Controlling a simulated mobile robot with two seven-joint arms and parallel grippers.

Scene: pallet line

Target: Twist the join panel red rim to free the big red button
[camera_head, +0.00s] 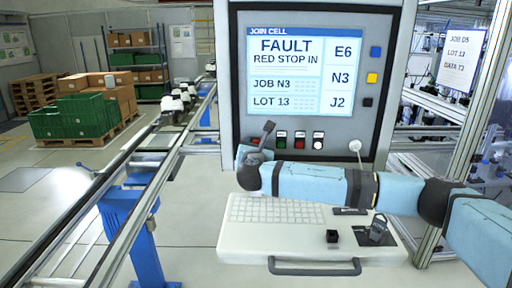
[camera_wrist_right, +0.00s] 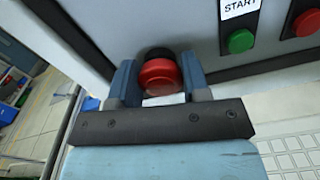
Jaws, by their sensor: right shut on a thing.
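The big red button (camera_wrist_right: 160,77) with its red rim sits on a dark collar on the join panel's front face in the right wrist view. My right gripper (camera_wrist_right: 158,85) has one finger on each side of it and is shut on it. In the head view the right gripper (camera_head: 247,152) is at the lower left of the join panel (camera_head: 228,80), and only a sliver of the red button (camera_head: 254,142) shows above it. The panel's screen (camera_head: 310,70) reads FAULT, RED STOP IN. My left gripper is not in view.
Green (camera_head: 281,140), red (camera_head: 299,140) and white buttons (camera_head: 318,140) are in a row right of the gripper. A keyboard shelf (camera_head: 300,243) with a front handle juts out below my right arm. A conveyor rail (camera_head: 120,190) runs along the left.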

